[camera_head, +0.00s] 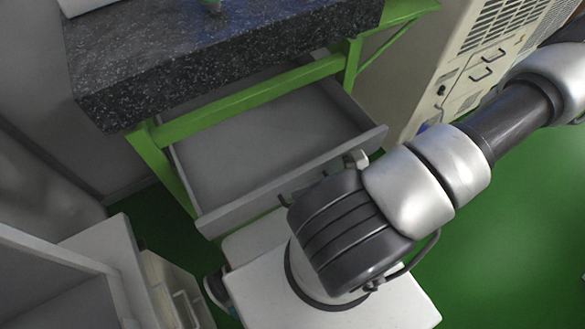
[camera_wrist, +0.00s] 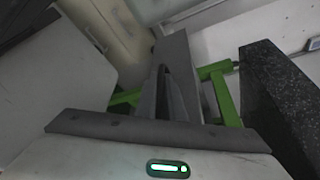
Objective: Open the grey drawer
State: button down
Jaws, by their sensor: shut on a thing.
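The grey drawer (camera_head: 262,128) is pulled well out from under the dark speckled worktop, and its empty inside shows in the head view. Its front panel (camera_head: 240,205) faces my arm. The handle (camera_head: 283,199) on the front is mostly hidden behind my wrist. My gripper (camera_wrist: 168,95) is at the drawer front, shut on the handle; the grip itself is hardly visible in the wrist view. The grey drawer front (camera_wrist: 178,52) also rises there, seen nearly edge-on.
The speckled worktop (camera_head: 200,55) rests on a green frame (camera_head: 240,100). A beige cabinet (camera_head: 470,65) stands at the back right. An open grey box-like unit (camera_head: 50,285) is at the lower left. Green floor (camera_head: 500,230) is free at the right.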

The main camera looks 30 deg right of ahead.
jog(key=shift+s+d, duration=0.1)
jog(key=shift+s, duration=1.45)
jog(key=c, duration=2.2)
grip_release()
jog(key=shift+o, duration=0.2)
jog(key=v, duration=1.7)
jog(key=shift+d+p, duration=0.25)
jog(key=shift+p, duration=0.1)
